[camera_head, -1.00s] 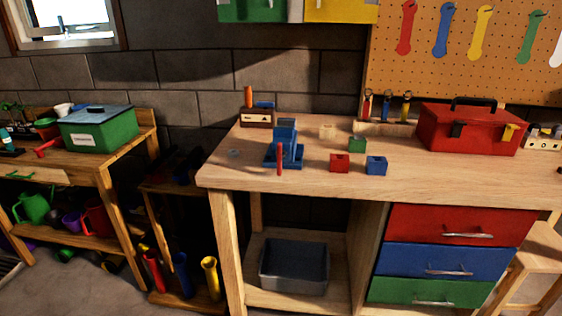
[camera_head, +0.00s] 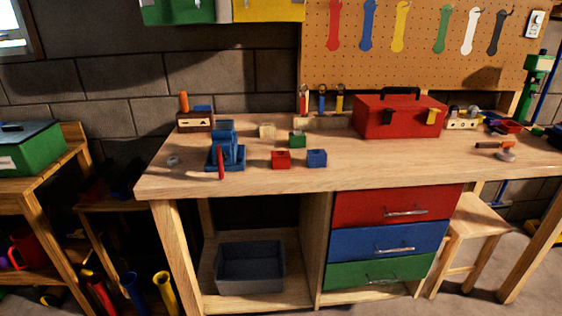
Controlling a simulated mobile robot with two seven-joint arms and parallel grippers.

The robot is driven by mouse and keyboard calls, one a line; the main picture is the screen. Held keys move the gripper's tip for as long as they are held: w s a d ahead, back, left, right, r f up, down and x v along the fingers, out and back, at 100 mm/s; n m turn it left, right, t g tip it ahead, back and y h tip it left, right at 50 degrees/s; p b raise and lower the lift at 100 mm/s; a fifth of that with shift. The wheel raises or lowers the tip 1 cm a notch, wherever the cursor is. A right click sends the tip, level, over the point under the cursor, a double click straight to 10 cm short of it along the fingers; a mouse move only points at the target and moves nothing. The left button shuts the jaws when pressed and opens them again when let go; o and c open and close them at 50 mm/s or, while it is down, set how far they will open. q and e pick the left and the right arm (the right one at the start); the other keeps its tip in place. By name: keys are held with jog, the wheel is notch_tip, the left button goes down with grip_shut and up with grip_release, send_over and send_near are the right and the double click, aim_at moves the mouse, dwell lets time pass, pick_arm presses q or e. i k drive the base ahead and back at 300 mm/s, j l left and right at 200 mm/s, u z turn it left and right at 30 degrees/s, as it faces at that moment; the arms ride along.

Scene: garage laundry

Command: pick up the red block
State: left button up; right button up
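The red block (camera_head: 281,159) is a small cube on the wooden workbench (camera_head: 400,165), near the bench's front edge. A blue block (camera_head: 317,158) sits just to its right, a small gap away. A green block (camera_head: 298,139) is behind it and slightly to the right. A pale wooden block (camera_head: 267,130) is farther back. Neither of my grippers shows in the head view.
A blue vise with a red handle (camera_head: 226,150) stands left of the red block. A red toolbox (camera_head: 398,117) is at the back right. Below are drawers (camera_head: 392,241), a grey bin (camera_head: 250,267) and a stool (camera_head: 474,222). The bench front is clear.

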aim_at(280, 160)
jog(key=i+j, duration=0.25)
jog(key=j, duration=0.15)
jog(key=i+j, duration=0.25)
jog(key=j, duration=0.2)
jog(key=i+j, duration=0.25)
jog(key=j, duration=0.15)
